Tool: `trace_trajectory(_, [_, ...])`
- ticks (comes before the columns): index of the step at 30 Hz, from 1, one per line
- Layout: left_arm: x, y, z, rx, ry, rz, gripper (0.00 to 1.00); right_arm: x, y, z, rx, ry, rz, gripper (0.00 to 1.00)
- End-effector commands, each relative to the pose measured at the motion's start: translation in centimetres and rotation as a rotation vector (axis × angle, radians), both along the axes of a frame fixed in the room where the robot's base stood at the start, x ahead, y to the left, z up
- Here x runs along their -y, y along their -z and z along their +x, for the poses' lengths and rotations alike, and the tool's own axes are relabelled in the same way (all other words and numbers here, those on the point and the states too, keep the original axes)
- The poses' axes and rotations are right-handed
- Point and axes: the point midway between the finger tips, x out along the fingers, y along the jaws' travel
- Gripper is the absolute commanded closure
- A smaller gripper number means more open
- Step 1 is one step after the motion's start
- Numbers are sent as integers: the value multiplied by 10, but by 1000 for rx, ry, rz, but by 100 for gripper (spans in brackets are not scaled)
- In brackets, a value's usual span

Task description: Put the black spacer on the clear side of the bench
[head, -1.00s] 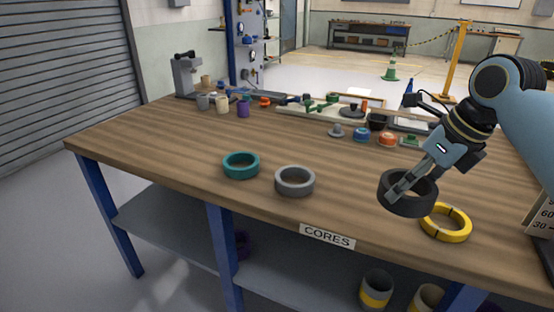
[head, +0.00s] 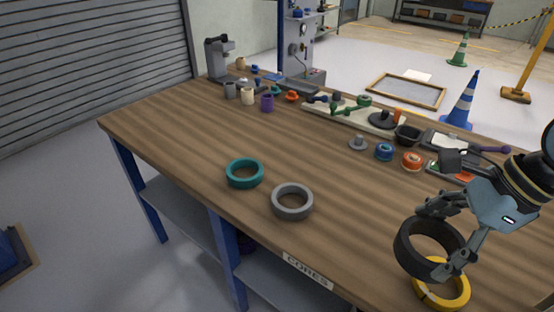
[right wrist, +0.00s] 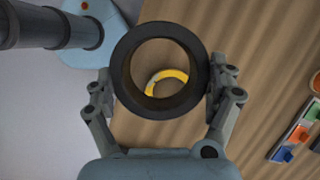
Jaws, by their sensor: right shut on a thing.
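The black spacer (head: 404,250) is a thick dark ring. My right gripper (head: 449,236) is shut on it, with one finger on each side of its outer wall. The black spacer also shows in the right wrist view (right wrist: 121,72), held between the two fingertips of the right gripper (right wrist: 160,88). A yellow ring (head: 458,301) lies on the bench below it, and shows through the spacer's hole in the wrist view. The wooden bench (head: 180,150) is bare over its left part. My left gripper is not in view.
A teal ring (head: 244,174) and a grey ring (head: 292,201) lie near the front edge, left of my right gripper. Small parts and trays (head: 350,113) line the back edge. A grey press (head: 219,60) stands at the far left corner. A CORES label (head: 307,271) marks the front edge.

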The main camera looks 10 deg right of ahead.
Motion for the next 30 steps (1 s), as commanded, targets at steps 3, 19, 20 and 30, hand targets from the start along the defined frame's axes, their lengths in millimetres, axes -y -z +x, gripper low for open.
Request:
trace_trajectory(3, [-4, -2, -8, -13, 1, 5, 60, -1, -2, -7, -1, -24, 4, 49])
trace_trajectory(19, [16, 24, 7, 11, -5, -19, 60, -31, 56, 82, 0, -18, 10, 49])
trace_trajectory(20, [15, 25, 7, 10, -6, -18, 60, -33, 59, 87, -2, -19, 10, 49])
trace_trajectory(30, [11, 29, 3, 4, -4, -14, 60, -38, 82, 105, -4, -20, 4, 49])
